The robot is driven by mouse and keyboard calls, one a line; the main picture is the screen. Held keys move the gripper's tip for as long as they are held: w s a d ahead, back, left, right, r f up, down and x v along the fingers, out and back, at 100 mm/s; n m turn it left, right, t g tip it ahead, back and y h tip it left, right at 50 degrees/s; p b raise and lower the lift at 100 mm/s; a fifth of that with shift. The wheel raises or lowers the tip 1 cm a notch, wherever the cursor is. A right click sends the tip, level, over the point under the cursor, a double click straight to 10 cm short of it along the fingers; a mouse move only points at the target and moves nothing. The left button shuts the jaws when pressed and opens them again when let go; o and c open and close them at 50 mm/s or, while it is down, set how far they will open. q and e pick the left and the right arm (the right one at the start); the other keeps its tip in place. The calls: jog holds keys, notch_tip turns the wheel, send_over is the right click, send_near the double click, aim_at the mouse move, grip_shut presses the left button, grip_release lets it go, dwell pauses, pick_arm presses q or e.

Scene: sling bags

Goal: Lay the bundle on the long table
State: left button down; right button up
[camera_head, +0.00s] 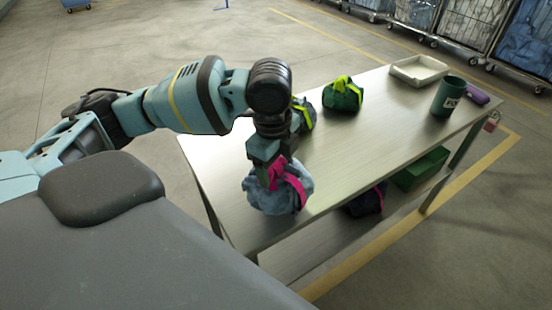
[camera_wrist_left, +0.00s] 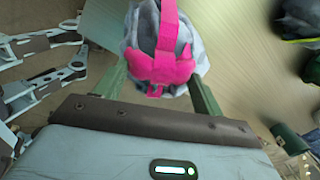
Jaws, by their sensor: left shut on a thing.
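A grey-blue bundle (camera_head: 296,201) with a bright pink strap hangs from my left gripper (camera_head: 270,172), over the near end of the long table (camera_head: 350,150). The left gripper is shut on the bundle and points down. In the left wrist view, the bundle (camera_wrist_left: 198,50) lies between the two green fingers, with its pink strap towards the camera. I cannot tell whether the bundle's underside touches the tabletop. My right gripper is in neither view.
Dark green bundles with yellow straps (camera_head: 343,97) (camera_head: 309,113) stand farther along the table. A white tray (camera_head: 418,82), green cup (camera_head: 447,97) and purple item (camera_head: 477,94) are at the far end. The lower shelf holds a green bin (camera_head: 420,170) and dark bundle (camera_head: 365,202).

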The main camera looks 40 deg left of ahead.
pick_arm(q)
jog(key=shift+w+a+f, duration=0.1)
jog(key=shift+w+a, duration=0.95)
jog(key=shift+w, duration=0.1)
jog(key=shift+w+a, duration=0.6)
jog(key=shift+w, duration=0.05)
notch_tip(320, 180, down, 4)
jog(key=shift+r, duration=0.15)
jog(key=shift+c, duration=0.9)
grip_release()
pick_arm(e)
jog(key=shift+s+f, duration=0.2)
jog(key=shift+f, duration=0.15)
pick_arm(q)
jog(key=shift+r, duration=0.15)
notch_tip(320, 180, up, 12)
jog(key=s+p, duration=0.1)
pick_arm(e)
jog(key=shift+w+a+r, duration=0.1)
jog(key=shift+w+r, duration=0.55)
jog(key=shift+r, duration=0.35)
pick_arm(q)
jog(key=shift+f, duration=0.2)
